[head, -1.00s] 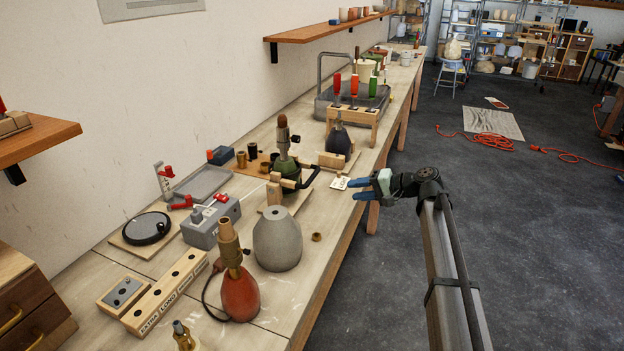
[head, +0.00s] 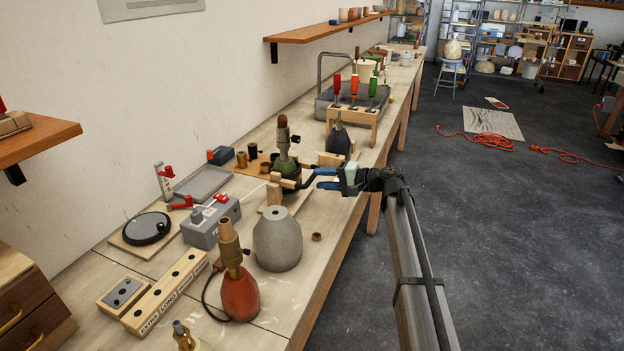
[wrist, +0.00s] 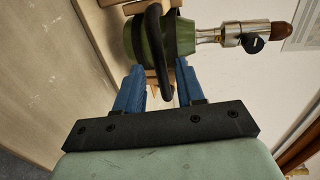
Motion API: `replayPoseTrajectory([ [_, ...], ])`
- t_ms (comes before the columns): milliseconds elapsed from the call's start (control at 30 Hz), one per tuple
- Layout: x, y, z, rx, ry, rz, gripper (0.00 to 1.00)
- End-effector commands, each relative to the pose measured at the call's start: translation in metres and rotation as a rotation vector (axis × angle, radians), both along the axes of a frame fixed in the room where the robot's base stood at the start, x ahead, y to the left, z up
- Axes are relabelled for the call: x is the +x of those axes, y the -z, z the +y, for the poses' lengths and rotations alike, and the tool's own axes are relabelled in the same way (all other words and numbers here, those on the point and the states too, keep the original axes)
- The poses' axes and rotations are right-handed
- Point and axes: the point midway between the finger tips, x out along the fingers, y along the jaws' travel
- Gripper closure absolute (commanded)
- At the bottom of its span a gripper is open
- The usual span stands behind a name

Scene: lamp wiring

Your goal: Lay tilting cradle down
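The tilting cradle (head: 274,193) is a wooden frame with a dark curved handle on its right, standing on the bench. It holds a green lamp body (head: 287,170) upright, with a metal socket and a brown tip on top. In the wrist view the green body (wrist: 178,38) lies sideways across the top, with the black handle (wrist: 153,50) in front of it. My gripper (head: 318,179) is at the handle, at the bench's front edge. Its blue fingers (wrist: 158,82) are apart, with the handle's end between them and gaps visible. Contact cannot be told.
A grey vase-like body (head: 277,243) and a red lamp (head: 239,293) stand nearer on the bench. A dark lamp body (head: 338,143) and a wooden screwdriver rack (head: 354,122) stand behind the cradle. The floor right of the bench is clear nearby.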

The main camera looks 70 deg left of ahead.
Motion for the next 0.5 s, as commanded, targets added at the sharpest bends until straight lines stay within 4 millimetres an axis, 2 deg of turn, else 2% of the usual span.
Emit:
replayPoseTrajectory([
  [200,-0.02,0.006,0.02,-0.001,-0.001,-0.001,0.62],
  [500,-0.029,0.009,0.029,-0.001,-0.001,-0.001,0.62],
])
